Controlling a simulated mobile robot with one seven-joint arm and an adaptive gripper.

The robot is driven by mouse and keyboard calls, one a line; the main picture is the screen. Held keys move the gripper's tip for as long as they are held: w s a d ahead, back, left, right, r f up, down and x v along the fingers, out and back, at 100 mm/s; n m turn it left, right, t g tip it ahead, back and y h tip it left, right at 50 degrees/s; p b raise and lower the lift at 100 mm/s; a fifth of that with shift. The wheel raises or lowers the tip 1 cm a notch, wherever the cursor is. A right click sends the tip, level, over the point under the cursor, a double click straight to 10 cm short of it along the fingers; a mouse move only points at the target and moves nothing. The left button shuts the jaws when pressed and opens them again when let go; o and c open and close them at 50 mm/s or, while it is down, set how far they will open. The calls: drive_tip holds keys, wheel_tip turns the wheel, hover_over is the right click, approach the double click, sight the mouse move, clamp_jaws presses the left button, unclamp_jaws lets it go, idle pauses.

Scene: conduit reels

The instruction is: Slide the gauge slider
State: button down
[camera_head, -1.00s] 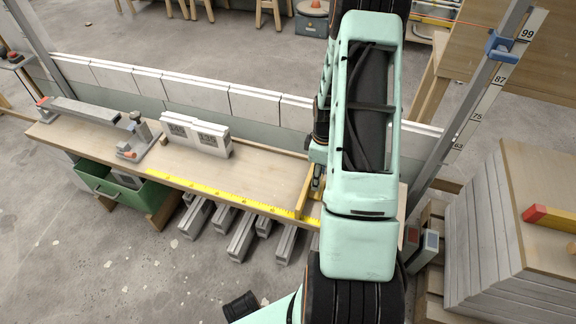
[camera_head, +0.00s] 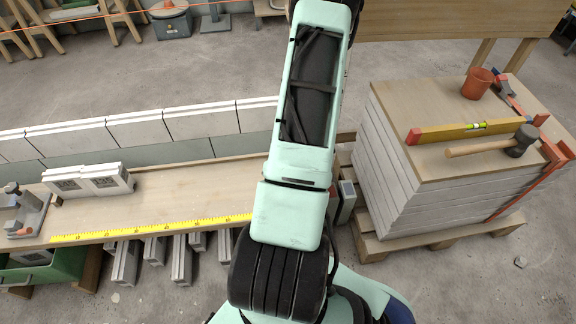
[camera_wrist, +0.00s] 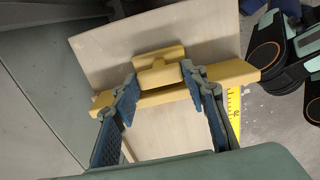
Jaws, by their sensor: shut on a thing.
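The yellow gauge slider (camera_wrist: 177,88), a long bar with a raised block handle (camera_wrist: 160,66), lies across the pale wooden bench (camera_wrist: 110,52) in the wrist view. My gripper (camera_wrist: 159,76) has its two blue-padded fingers on either side of the handle, shut on it. A yellow measuring tape (camera_wrist: 234,115) shows beside the bar's right end. In the head view the tape (camera_head: 150,229) runs along the bench's front edge. My arm hides the slider and gripper there.
White blocks (camera_head: 88,182) and a grey clamp-like tool (camera_head: 25,212) stand on the bench's left part. A pallet stack (camera_head: 410,190) at right carries a level (camera_head: 470,130), a mallet (camera_head: 490,146) and a red pot (camera_head: 478,84).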

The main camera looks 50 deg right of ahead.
drive_tip(key=shift+s+d, duration=0.2)
drive_tip(key=shift+s, duration=0.15)
drive_tip(key=c, duration=1.2)
unclamp_jaws()
drive_tip(key=shift+o, duration=0.2)
drive_tip(key=shift+w, duration=0.1)
drive_tip(key=shift+w+r, duration=0.1)
drive_tip(key=shift+r, duration=0.25)
wheel_tip(320, 180, up, 11)
drive_tip(key=shift+r, duration=0.15)
